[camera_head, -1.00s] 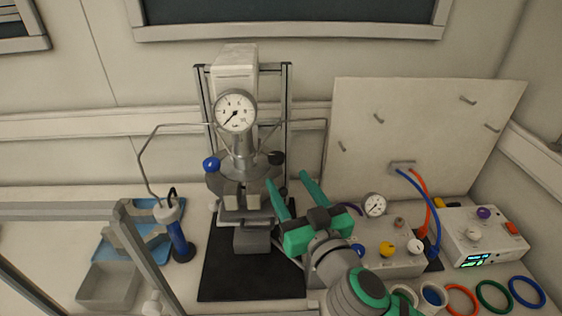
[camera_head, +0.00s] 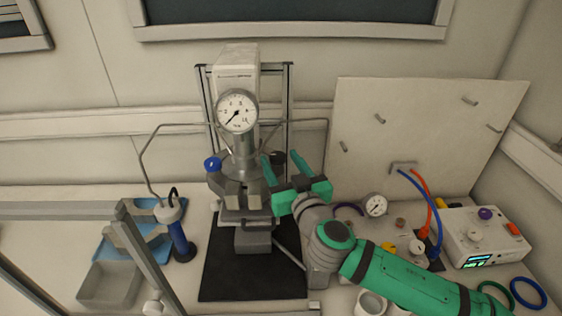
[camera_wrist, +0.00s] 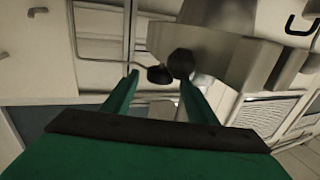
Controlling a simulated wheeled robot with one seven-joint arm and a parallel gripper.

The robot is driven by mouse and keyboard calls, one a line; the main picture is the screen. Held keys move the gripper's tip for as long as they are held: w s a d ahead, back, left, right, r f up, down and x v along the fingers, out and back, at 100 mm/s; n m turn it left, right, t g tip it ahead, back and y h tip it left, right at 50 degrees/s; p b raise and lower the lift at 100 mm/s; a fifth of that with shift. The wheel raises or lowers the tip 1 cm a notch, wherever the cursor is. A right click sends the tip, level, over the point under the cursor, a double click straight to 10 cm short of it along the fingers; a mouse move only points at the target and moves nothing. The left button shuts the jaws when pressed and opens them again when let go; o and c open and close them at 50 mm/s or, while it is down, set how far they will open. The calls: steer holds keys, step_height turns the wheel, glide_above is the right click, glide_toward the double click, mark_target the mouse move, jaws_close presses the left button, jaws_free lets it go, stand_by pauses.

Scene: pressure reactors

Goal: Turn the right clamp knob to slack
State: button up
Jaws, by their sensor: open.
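The reactor (camera_head: 243,165) stands upright, with a split clamp (camera_head: 235,195) around its vessel. A black knob (camera_head: 279,156) on its right side shows just behind my fingertips, partly hidden. In the wrist view, a dark faceted knob (camera_wrist: 181,63) sits against the metal body near the right fingertip. A second dark round knob (camera_wrist: 160,75) on a thin stem appears between the fingertips. I cannot tell which is the right clamp knob. My gripper (camera_head: 279,158) is open with nothing held; its green fingers also show in the wrist view (camera_wrist: 160,80), pointing towards the knobs.
A blue knob (camera_head: 212,164) is on the reactor's left. A pressure gauge (camera_head: 236,111) tops it, and thin tubing (camera_head: 160,130) runs to both sides. A pegged panel (camera_head: 420,130) stands close on the right. A control box (camera_head: 485,237) and coloured rings (camera_head: 527,292) lie further right.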

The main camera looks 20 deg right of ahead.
steer(key=shift+d, duration=0.2)
steer(key=shift+a, duration=0.25)
steer(key=c, duration=1.1)
steer(key=shift+o, duration=0.2)
